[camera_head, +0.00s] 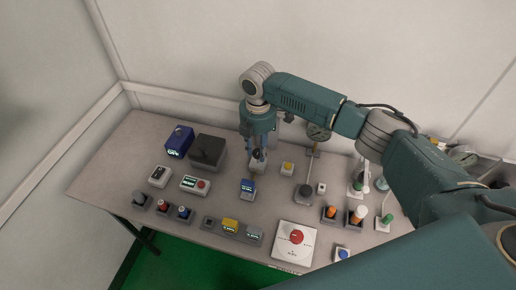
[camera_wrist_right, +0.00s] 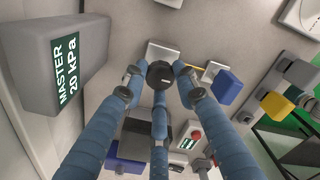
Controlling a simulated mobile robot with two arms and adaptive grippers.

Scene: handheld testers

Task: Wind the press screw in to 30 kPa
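My right gripper (camera_head: 258,150) reaches down over a small light-coloured unit (camera_head: 258,166) near the back middle of the table. In the right wrist view its blue fingers (camera_wrist_right: 158,78) stand around a round black knob (camera_wrist_right: 160,73), which looks like the press screw's knob. A gap shows between the left finger and the knob; contact at the other fingers is unclear. A grey box (camera_wrist_right: 27,50) beside it shows "MASTER 20 kPa". A yellow line runs from the pale block (camera_wrist_right: 160,51) towards a blue handheld tester (camera_wrist_right: 227,88), also in the head view (camera_head: 248,187). My left gripper is not in view.
A dark grey box (camera_head: 208,150) and a blue box (camera_head: 179,141) stand left of the gripper. A round dial on a stand (camera_head: 318,132) is to the right. Grey docks, one with a yellow tester (camera_head: 230,224), and a red-button plate (camera_head: 296,237) lie towards the front.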

